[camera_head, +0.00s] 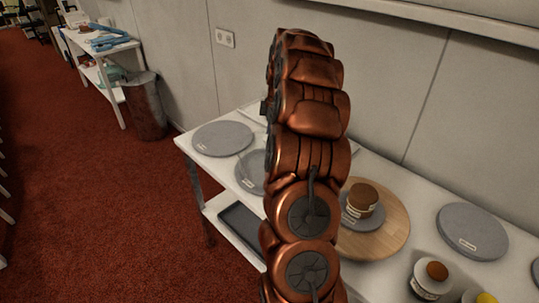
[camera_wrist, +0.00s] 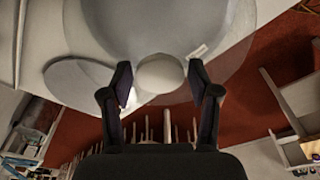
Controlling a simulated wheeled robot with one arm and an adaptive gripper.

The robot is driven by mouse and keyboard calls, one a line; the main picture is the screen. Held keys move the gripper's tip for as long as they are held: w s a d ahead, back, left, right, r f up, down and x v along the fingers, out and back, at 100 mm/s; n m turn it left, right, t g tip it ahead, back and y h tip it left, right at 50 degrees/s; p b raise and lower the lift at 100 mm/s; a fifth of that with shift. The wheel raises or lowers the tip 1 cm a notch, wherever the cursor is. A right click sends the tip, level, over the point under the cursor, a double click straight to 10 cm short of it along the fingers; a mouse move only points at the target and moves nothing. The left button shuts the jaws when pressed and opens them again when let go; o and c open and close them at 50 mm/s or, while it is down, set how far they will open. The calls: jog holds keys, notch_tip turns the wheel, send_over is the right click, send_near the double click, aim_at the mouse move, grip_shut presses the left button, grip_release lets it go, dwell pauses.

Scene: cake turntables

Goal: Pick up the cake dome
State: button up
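The cake dome (camera_wrist: 105,25) is clear, with a round pale knob (camera_wrist: 160,74), in the wrist view. It appears to stand over a grey disc with a small white label. My gripper (camera_wrist: 160,84) is open, with one dark finger on each side of the knob. Narrow gaps seem to show between the fingers and the knob, so it does not look gripped. In the head view my copper-coloured arm hides my gripper and most of the dome's spot. Part of a grey labelled disc (camera_head: 250,178) shows just left of the arm.
The white table (camera_head: 190,150) runs along the wall. It bears a grey turntable (camera_head: 223,138) at left, a round wooden board (camera_head: 385,235) with a brown-topped jar (camera_head: 362,200), another grey turntable (camera_head: 472,231), and small jars at front right. A bin (camera_head: 145,107) stands beyond.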

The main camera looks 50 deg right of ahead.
grip_shut()
dwell(0.5)
